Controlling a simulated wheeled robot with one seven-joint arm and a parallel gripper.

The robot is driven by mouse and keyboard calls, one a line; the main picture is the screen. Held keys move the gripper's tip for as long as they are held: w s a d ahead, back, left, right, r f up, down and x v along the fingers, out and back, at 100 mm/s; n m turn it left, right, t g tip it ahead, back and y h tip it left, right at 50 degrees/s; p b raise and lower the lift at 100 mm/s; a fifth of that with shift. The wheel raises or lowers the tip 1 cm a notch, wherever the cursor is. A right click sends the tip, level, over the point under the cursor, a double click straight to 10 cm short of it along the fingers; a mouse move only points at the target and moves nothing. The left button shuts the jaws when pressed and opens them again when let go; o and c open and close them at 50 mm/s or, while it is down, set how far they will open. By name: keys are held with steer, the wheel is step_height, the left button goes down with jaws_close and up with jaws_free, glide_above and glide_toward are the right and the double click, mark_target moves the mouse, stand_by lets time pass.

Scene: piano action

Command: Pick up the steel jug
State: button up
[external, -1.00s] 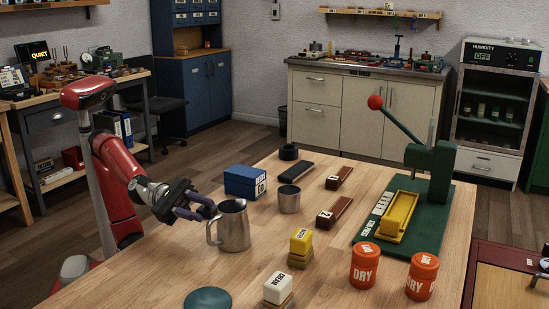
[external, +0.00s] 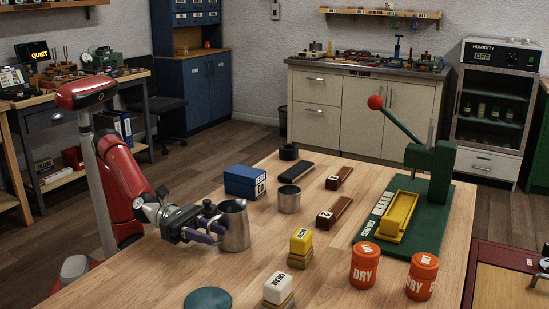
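The steel jug (external: 236,228) stands upright on the wooden table, left of the small steel cup. My gripper (external: 212,224) is at the jug's left side, by its handle. Its two fingers are spread apart, one toward the near side and one toward the far side of the handle. The fingers partly hide the handle, and I cannot tell whether they touch it.
A blue box (external: 245,181) and the steel cup (external: 289,200) stand behind the jug. Yellow blocks (external: 300,247), a white-topped block (external: 278,288) and a dark green disc (external: 208,300) are nearer. A green press (external: 432,172) stands at the right.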

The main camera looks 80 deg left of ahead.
jaws_close()
steer(key=shift+r, duration=0.25)
